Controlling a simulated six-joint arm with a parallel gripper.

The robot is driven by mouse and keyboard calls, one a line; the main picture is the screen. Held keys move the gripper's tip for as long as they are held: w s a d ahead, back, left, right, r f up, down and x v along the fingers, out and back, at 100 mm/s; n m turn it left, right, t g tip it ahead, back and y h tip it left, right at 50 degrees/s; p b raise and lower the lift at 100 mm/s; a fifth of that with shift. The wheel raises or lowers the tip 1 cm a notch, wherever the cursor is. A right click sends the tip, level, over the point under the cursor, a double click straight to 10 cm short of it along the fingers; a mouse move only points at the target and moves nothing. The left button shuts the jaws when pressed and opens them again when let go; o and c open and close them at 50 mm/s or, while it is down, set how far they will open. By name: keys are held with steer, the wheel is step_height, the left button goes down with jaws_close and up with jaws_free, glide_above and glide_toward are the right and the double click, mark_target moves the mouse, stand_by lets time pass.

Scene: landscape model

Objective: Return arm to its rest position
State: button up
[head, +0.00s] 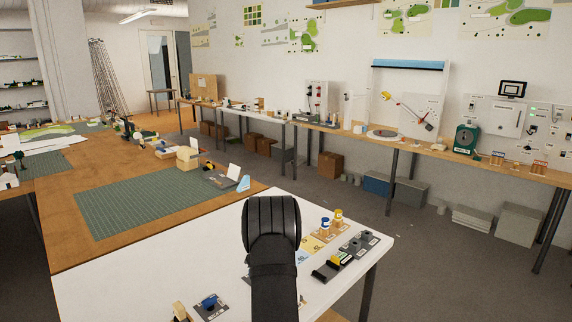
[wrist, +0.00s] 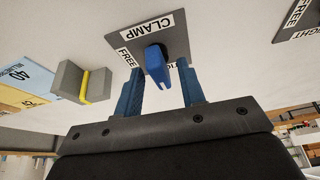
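My gripper (wrist: 160,72) shows in the wrist view with its two blue fingers apart and nothing held between them. A blue lever (wrist: 158,62) on a dark grey plate (wrist: 178,28) labelled "CLAMP" and "FREE" lies just past the fingertips, in line with the gap. I see clear space between each finger and the lever, but I cannot tell how far off it is. In the head view my black arm (head: 272,240) reaches over the white table (head: 130,275), and the gripper itself is hidden behind it.
A grey block with a yellow band (wrist: 82,82) sits beside the plate, near a blue and yellow card (wrist: 25,85). Another labelled plate (wrist: 298,20) is at the right. In the head view, blue and yellow pots (head: 332,220) and a grey fixture (head: 332,267) stand right of my arm.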

steer(key=shift+r+m, duration=0.1)
steer(key=shift+m, duration=0.2)
steer(key=v, duration=1.7)
steer(key=w+a+f+m, duration=0.1)
steer(key=f, duration=0.3)
steer(key=w+a+f+m+h, duration=0.1)
steer(key=f+m, duration=0.1)
steer(key=f, duration=0.2)
steer(key=w+a+f+m+t+h, duration=0.1)
steer(key=f+m, duration=0.1)
steer(key=f, duration=0.2)
steer(key=shift+w+a+f, duration=0.1)
steer(key=shift+w+a, duration=0.05)
steer(key=shift+w, duration=0.15)
steer(key=shift+w+a+f+m, duration=0.15)
steer(key=shift+f+m, duration=0.05)
steer(key=shift+f, duration=0.2)
steer(key=shift+w+a+f+m, duration=0.1)
steer(key=shift+a+f+m, duration=0.1)
steer(key=shift+f, duration=0.25)
steer(key=shift+o, duration=0.4)
